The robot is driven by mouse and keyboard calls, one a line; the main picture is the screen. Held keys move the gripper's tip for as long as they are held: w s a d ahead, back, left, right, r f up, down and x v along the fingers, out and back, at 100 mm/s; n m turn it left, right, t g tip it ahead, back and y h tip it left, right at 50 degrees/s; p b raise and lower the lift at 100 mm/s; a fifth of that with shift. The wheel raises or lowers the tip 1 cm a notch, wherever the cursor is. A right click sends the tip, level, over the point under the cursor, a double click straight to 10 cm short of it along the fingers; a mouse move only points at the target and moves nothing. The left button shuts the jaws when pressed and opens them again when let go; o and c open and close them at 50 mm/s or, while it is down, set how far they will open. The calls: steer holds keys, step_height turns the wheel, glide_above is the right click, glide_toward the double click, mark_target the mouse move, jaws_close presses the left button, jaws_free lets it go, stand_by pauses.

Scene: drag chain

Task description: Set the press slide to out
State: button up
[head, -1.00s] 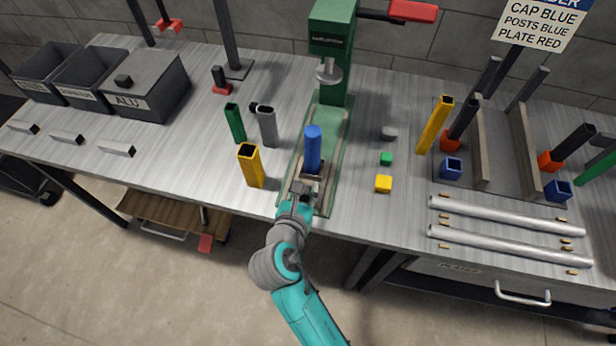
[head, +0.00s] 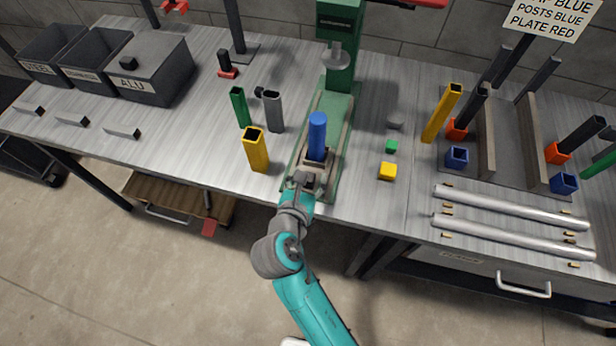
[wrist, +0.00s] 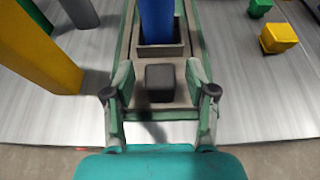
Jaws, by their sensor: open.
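The green press (head: 341,62) stands at the back middle of the bench. Its slide (head: 319,164) sits on the green base (head: 300,150) towards the bench's front edge, clear of the ram (head: 335,54). A blue tube (head: 317,137) stands upright in the slide's square socket (wrist: 160,50). A dark block-shaped knob (wrist: 160,83) is at the slide's near end. My gripper (head: 304,181) is at this end. In the wrist view, my gripper (wrist: 161,78) is open, with one finger on each side of the knob and a visible gap on both sides.
A yellow tube (head: 256,150), a grey tube (head: 273,112) and a green tube (head: 239,108) stand left of the press. A yellow cube (head: 388,171) and a green cube (head: 391,146) lie to its right. Silver rods (head: 512,239) lie at the front right.

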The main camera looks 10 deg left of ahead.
steer(key=v, duration=1.2)
steer(key=shift+f, duration=0.1)
steer(key=s+d+f+m+g+y, duration=0.1)
steer(key=s+d+f+m, duration=0.2)
steer(key=d+f+m, duration=0.45)
steer(key=s+d+f+m+y, duration=0.25)
steer(key=d+m, duration=0.25)
steer(key=d, duration=0.5)
steer(key=s+d+r+m+t+h, duration=0.1)
steer(key=s+d+r+m, duration=0.3)
steer(key=s+m, duration=0.4)
steer(key=s+d+r+m+t+h, duration=0.1)
steer(key=s+d+r+m, duration=0.3)
steer(key=s+m, duration=0.5)
steer(key=d+m+h, duration=0.1)
steer(key=d+m, duration=0.1)
steer(key=m, duration=0.4)
